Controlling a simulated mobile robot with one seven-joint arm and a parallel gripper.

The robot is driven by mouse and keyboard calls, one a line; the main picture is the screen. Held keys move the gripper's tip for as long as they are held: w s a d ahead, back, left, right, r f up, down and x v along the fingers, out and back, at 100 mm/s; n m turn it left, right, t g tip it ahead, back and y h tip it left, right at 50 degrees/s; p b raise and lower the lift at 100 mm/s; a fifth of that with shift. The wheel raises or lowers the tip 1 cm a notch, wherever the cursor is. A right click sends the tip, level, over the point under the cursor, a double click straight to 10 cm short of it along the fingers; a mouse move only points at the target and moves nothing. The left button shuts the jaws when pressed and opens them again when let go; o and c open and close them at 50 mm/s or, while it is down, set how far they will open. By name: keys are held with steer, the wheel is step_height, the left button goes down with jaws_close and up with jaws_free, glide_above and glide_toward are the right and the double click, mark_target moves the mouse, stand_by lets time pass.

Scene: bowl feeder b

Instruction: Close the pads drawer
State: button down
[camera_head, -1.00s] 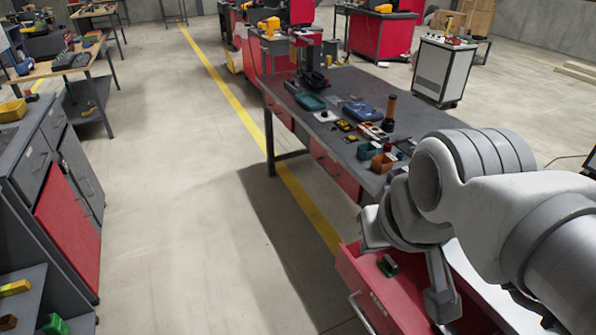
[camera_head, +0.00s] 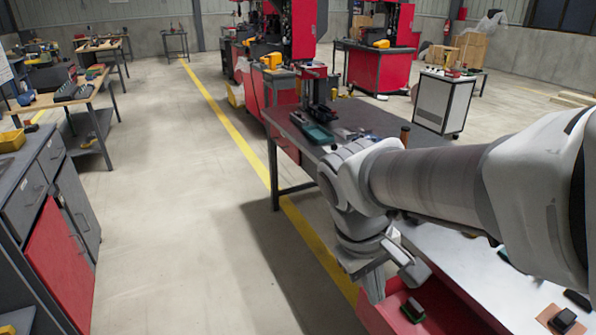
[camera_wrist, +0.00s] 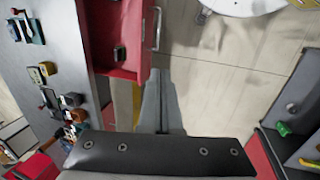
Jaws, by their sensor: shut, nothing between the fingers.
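The red drawer (camera_head: 380,312) stands pulled out from the workbench at the bottom right of the head view, partly cut off by the frame. The wrist view shows the open drawer (camera_wrist: 103,62), with a metal handle (camera_wrist: 157,28) along its front. A small dark and green block (camera_head: 412,310) lies inside it. My gripper (camera_head: 374,290) hangs by the drawer's far end in the head view. In the wrist view my gripper (camera_wrist: 158,75) is shut and empty, its tips just beyond the drawer's side near the front corner. Contact cannot be told.
The grey workbench top (camera_head: 470,265) carries several small parts. Another bench (camera_head: 350,120) with tools stands beyond it. A grey cabinet with a red door (camera_head: 60,262) stands at the left. The concrete floor (camera_head: 180,200) between them is clear.

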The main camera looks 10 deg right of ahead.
steer(key=w+f+n+g+h+b, duration=0.3)
steer(key=w+f+n+h, duration=0.15)
steer(key=f, duration=0.55)
steer(key=n+t+h+b, duration=0.8)
steer(key=n+t+h, duration=0.1)
steer(key=n, duration=0.5)
glide_toward(364, 311)
steer(key=b+x, duration=0.2)
steer(key=x, duration=0.5)
steer(key=shift+f, duration=0.1)
